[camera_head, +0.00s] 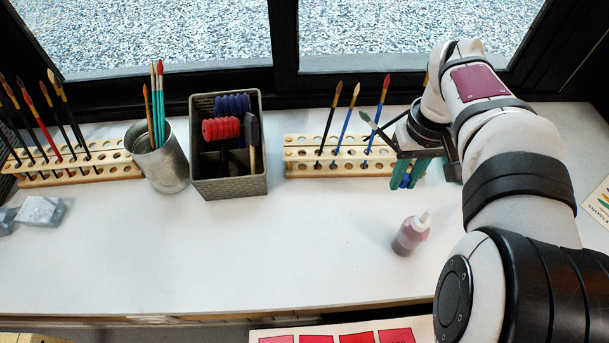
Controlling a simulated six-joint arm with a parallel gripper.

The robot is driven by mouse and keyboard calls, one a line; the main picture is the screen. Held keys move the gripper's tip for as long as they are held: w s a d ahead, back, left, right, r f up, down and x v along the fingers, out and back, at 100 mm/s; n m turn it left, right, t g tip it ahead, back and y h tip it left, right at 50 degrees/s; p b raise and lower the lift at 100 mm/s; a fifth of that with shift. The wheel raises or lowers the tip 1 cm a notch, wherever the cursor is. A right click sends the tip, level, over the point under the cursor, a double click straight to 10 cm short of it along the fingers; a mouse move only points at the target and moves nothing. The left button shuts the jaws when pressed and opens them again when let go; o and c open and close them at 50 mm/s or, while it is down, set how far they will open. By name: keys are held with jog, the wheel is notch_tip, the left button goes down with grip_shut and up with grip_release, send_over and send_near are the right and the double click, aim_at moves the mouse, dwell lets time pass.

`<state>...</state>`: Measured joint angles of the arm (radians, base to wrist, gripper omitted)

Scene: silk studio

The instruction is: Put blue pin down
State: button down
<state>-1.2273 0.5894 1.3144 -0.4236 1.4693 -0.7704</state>
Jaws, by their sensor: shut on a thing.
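My gripper (408,174) is at the right of the table, beside the right end of a wooden brush rack. Its teal fingers point down and are shut on a small blue thing, which looks like the blue pin (406,182). Only a little blue shows between the fingers, and the rest is hidden. I cannot tell whether the pin touches the table.
The wooden rack (300,168) holds several upright brushes close to my gripper's left. A pink bottle (411,236) stands just in front. A grey basket (230,188) and a metal cup (165,168) stand further left. The white tabletop's front middle (300,250) is clear.

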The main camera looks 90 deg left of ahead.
aim_at(386, 215)
notch_tip(386, 215, down, 11)
jog(key=shift+r, duration=0.1)
dwell(0.3)
jog(key=c, duration=0.8)
grip_release()
jog(key=shift+o, duration=0.2)
notch_tip(386, 215, up, 12)
jog(key=shift+r, duration=0.1)
